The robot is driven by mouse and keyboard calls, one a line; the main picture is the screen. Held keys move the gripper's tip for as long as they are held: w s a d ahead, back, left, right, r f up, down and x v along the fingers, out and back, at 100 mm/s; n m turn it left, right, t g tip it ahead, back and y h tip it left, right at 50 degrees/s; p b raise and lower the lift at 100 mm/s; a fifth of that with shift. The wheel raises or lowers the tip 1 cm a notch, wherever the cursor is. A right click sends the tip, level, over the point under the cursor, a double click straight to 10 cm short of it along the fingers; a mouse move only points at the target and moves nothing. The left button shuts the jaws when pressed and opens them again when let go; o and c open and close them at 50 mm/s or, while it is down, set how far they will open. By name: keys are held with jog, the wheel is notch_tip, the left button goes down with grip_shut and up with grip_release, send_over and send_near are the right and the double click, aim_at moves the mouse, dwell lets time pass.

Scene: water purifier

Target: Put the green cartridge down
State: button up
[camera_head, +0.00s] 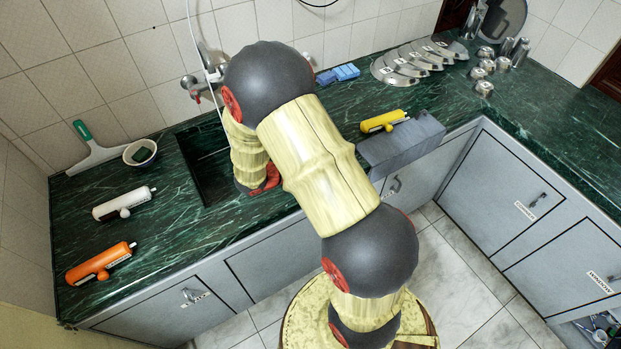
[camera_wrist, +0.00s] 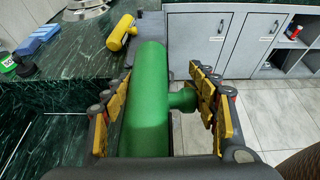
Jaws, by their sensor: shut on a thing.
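The green cartridge (camera_wrist: 148,95) stretches lengthwise between the fingers of my gripper (camera_wrist: 160,72) in the wrist view, its side knob pointing to the right finger. My gripper is shut on it. The cartridge appears near the counter's front edge; how high it is held, or whether it touches anything, I cannot tell. In the head view my own arm hides the cartridge and the gripper.
On the green counter (camera_head: 185,225) lie white (camera_head: 122,204) and orange (camera_head: 100,263) cartridges left of the sink (camera_head: 205,160). A yellow cartridge (camera_head: 384,121) is beside a grey box (camera_head: 404,150) at the front edge. Blue blocks (camera_head: 338,74) and metal lids (camera_head: 398,68) are farther back.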

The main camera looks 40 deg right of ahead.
jog(key=w+f, duration=0.1)
jog(key=f, duration=0.1)
jog(key=w+a+f+b, duration=0.1)
jog(key=w+f, duration=0.1)
jog(key=w+a+f+b, duration=0.1)
jog(key=w+f, duration=0.1)
jog(key=shift+w+a+f, duration=0.1)
jog(key=shift+w+a, duration=0.05)
jog(key=shift+a, duration=0.05)
jog(key=shift+w+f+b, duration=0.15)
jog(key=shift+f+b, duration=0.5)
jog(key=shift+f, duration=0.95)
jog(key=shift+f, duration=0.1)
jog(key=o, duration=1.4)
